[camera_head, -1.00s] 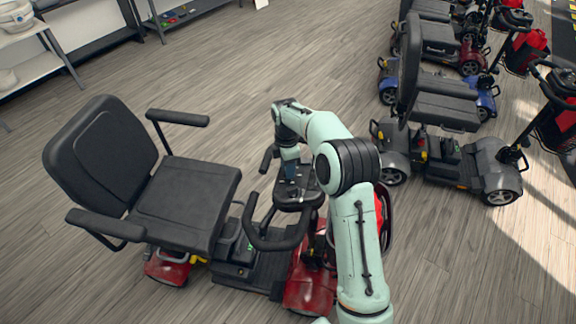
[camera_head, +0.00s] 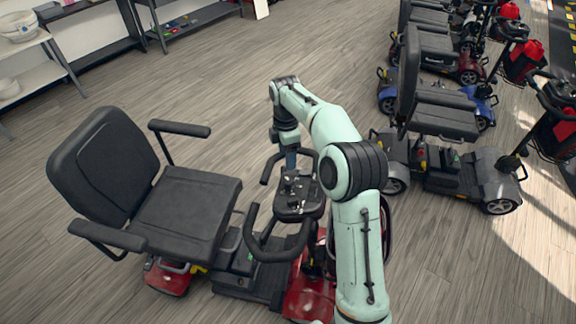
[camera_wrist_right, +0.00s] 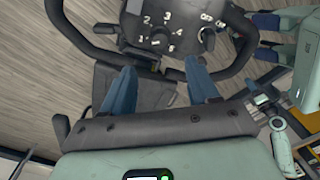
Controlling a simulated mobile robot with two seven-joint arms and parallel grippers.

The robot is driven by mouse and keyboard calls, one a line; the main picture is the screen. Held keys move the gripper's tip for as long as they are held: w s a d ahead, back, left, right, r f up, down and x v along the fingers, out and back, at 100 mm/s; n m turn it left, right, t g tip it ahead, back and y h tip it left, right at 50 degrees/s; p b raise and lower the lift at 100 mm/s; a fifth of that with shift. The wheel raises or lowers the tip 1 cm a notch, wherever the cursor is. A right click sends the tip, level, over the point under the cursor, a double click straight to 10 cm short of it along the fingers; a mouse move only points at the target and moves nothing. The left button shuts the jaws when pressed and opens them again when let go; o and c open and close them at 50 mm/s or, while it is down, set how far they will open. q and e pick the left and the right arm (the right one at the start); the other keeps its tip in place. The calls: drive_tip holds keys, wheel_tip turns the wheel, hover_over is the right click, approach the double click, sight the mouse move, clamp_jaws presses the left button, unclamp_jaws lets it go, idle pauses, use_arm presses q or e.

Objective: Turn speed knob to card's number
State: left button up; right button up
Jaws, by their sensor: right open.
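The scooter's dark control panel (camera_head: 298,195) sits between the black handlebars. In the right wrist view, a small dark knob (camera_wrist_right: 157,38) on it has white numbers around it, 1 at lower left and 6 at lower right. Its pointer direction is too small to read. A second dark knob (camera_wrist_right: 207,39) is to its right. My right gripper (camera_head: 291,163) is at the panel's far edge in the head view. Its blue fingers (camera_wrist_right: 161,88) are apart and empty, clear of the knob. I cannot make out a card or its number.
The scooter's black seat (camera_head: 185,215) is left of the panel. The handlebar loop (camera_head: 262,243) curves around the panel's near side. More scooters (camera_head: 440,150) stand in a row at the right. Shelves (camera_head: 30,60) line the upper left. Open wood floor surrounds the scooter.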

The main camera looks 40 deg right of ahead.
wheel_tip(320, 180, up, 3)
drive_tip(key=shift+w+r, duration=0.1)
idle(0.6)
